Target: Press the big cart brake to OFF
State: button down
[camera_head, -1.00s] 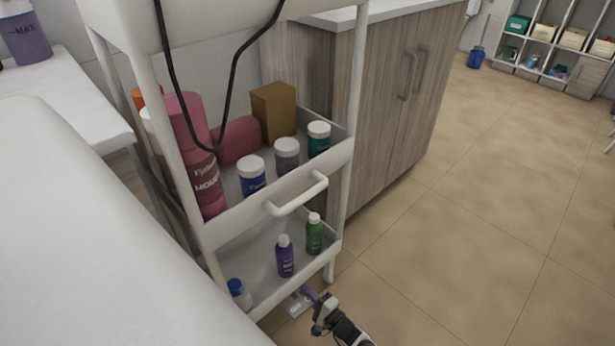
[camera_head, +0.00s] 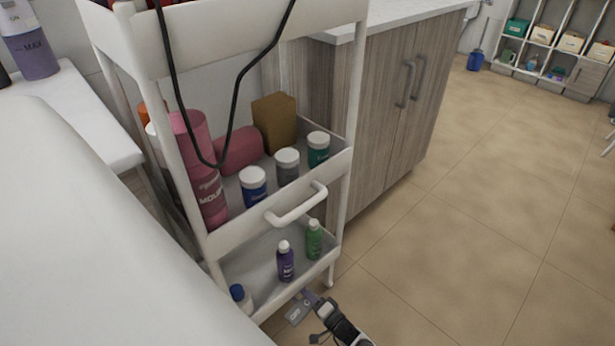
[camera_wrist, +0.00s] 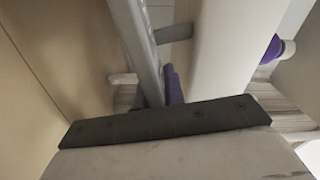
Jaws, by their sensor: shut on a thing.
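The big cart brake (camera_head: 297,312) is a small grey plate with white OFF lettering, low at the front of the white cart (camera_head: 228,233), just under the bottom shelf. My gripper (camera_head: 311,298) comes up from the lower right in the head view, with its purple fingers at the upper right edge of the brake plate. In the wrist view, the purple fingers (camera_wrist: 172,86) are close together beside a long grey bar. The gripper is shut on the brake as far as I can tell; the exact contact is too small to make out.
The bottom shelf holds a purple bottle (camera_head: 285,262), a green bottle (camera_head: 314,240) and a blue-capped bottle (camera_head: 241,297). A front handle (camera_head: 296,207) juts from the middle shelf. A wooden cabinet (camera_head: 383,105) stands behind. The floor to the right (camera_head: 470,240) is clear.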

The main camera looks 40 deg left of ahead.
dwell(0.4)
jog(key=c, duration=1.5)
grip_release()
jog(key=d+p, duration=0.1)
jog(key=d, duration=0.3)
jog(key=d+p, duration=0.1)
jog(key=d, duration=0.4)
jog(key=s+d+p, duration=0.1)
jog(key=d, duration=0.4)
jog(key=shift+p, duration=0.35)
jog(key=shift+a+r, duration=0.1)
jog(key=shift+r, duration=0.05)
